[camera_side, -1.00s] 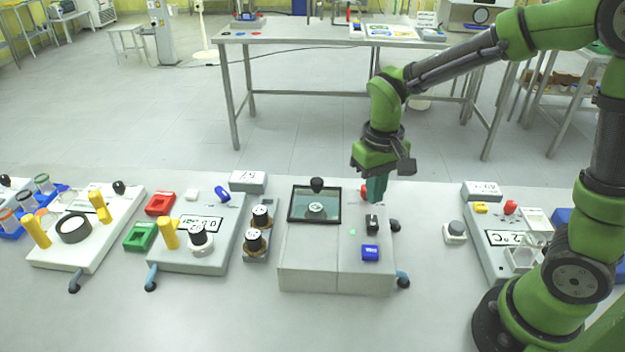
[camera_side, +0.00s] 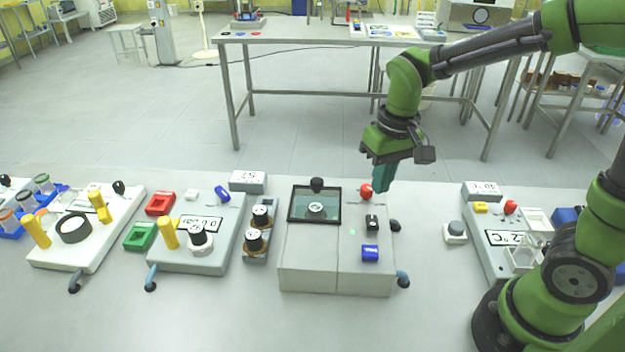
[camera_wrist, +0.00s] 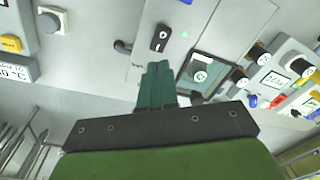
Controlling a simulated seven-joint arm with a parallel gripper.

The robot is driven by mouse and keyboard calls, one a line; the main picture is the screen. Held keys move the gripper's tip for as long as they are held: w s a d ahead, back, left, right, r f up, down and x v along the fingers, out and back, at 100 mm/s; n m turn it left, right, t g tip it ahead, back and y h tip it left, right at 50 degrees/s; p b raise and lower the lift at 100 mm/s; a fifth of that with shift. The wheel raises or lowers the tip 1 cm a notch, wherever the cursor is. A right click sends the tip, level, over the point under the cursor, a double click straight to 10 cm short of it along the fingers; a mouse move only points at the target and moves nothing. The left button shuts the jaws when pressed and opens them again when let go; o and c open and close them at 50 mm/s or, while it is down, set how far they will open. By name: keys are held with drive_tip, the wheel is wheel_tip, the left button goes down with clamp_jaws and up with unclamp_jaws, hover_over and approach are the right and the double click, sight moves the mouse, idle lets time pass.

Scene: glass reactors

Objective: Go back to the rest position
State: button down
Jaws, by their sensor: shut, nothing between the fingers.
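My gripper (camera_side: 383,178) hangs above the back right part of the grey-white reactor box (camera_side: 308,270), just right of a red knob (camera_side: 366,191). Its teal fingers are shut together with nothing between them. In the wrist view the fingers of my gripper (camera_wrist: 157,72) point toward the box, below a black switch (camera_wrist: 160,38). The gap between fingertips and box top is hard to judge.
The box carries a dark-framed window (camera_side: 315,204), a black switch (camera_side: 372,223) and a blue part (camera_side: 370,253). A panel with a °C display (camera_side: 505,238) stands to the right. A grey button (camera_side: 455,232) sits between. More devices stand left.

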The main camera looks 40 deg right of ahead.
drive_tip(key=s+d+r+m+t+y, duration=0.1)
drive_tip(key=s+r+t, duration=0.5)
drive_tip(key=s+r, duration=0.2)
drive_tip(key=shift+s+r, duration=0.2)
drive_tip(key=shift+s, duration=0.05)
